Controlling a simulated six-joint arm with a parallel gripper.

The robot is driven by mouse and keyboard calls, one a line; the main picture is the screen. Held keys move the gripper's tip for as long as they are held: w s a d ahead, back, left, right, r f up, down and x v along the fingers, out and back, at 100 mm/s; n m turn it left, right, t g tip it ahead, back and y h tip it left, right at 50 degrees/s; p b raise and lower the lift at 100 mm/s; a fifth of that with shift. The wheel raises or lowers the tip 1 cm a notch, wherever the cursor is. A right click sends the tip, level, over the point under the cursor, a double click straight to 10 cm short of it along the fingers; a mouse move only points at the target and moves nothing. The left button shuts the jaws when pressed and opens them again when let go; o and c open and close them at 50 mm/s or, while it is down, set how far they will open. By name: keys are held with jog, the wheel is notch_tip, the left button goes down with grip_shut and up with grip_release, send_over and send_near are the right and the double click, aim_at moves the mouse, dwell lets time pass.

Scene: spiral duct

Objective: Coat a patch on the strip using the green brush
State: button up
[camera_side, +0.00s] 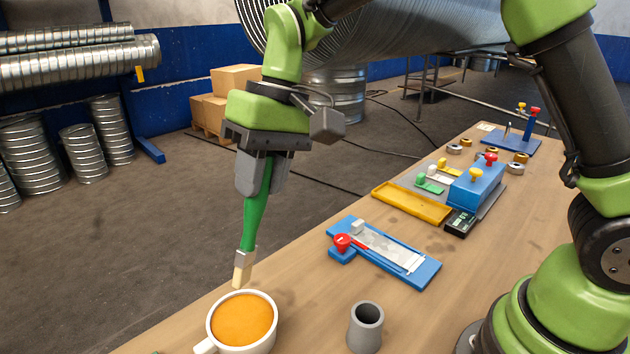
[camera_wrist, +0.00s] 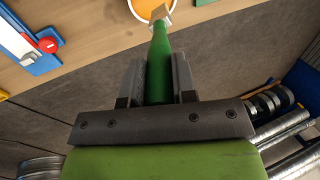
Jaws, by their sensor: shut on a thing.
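My gripper (camera_side: 262,172) is shut on the green brush (camera_side: 255,215), which hangs bristles down, nearly upright. In the wrist view the brush (camera_wrist: 159,62) sits between the jaws of my gripper (camera_wrist: 154,80). The pale bristle tip is just above the far rim of a white mug (camera_side: 214,326) filled with orange liquid (camera_side: 243,319); I cannot tell whether it touches. The light strip (camera_side: 385,246) lies on a blue holder (camera_side: 421,279) with a red knob (camera_side: 342,243), to the right of the mug. I cannot make out a coated patch on the strip.
A grey cup (camera_side: 366,328) stands right of the mug. Behind the strip holder are a yellow tray (camera_side: 411,204), a blue block with knobs (camera_side: 476,185) and a small black device (camera_side: 460,223). Bare wood lies between the mug and the strip holder.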

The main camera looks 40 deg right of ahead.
aim_at(255, 246)
jog(key=shift+a+r, duration=0.1)
jog(key=shift+a, duration=0.45)
jog(key=shift+f, duration=3.5)
jog(key=shift+r, duration=3.55)
